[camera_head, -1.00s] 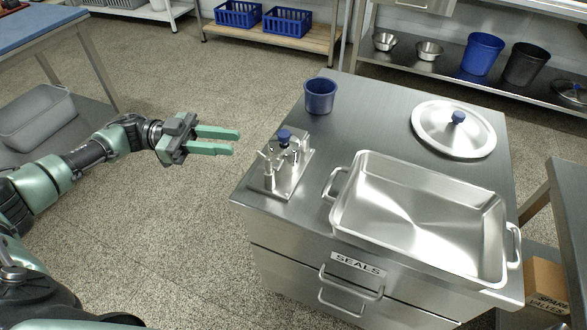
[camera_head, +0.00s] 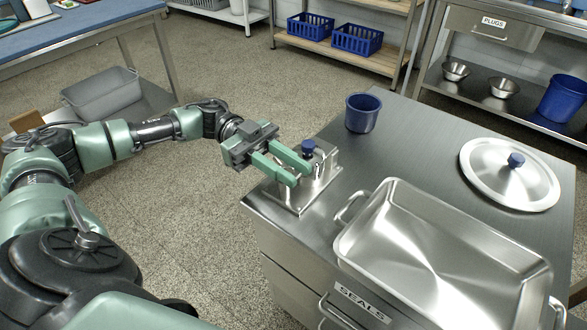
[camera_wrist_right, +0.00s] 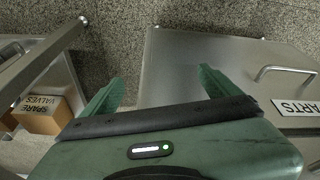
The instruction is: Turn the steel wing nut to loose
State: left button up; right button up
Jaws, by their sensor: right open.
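The small steel fixture (camera_head: 318,183) stands on its plate at the near left corner of the steel cabinet top, with a blue knob (camera_head: 308,147) on it. My left gripper (camera_head: 304,174) reaches in from the left, its two green fingers at the fixture just below the knob. The fingers stand apart, but they hide what is between them. I cannot make out the steel wing nut or whether the fingers touch it. My right gripper (camera_wrist_right: 160,88) shows in the right wrist view, open and empty, beside the cabinet.
A blue cup (camera_head: 362,113) stands behind the fixture. A large steel tray (camera_head: 388,285) lies to its right, with a round lid (camera_head: 490,175) with a blue knob beyond. In the right wrist view, a cardboard box (camera_wrist_right: 42,120) sits at the left. Floor left of the cabinet is clear.

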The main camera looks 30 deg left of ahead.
pick_arm(q)
jog(key=shift+d, duration=0.3)
grip_shut()
pick_arm(e)
jog(key=shift+r, duration=0.1)
pick_arm(q)
jog(key=shift+r+n+t+p, duration=0.1)
jog(key=shift+n+t+p, duration=0.3)
jog(key=shift+p, duration=0.65)
jog(key=shift+t, duration=0.3)
pick_arm(e)
notch_tip(320, 180, down, 8)
jog(key=shift+a, duration=0.1)
pick_arm(q)
grip_release()
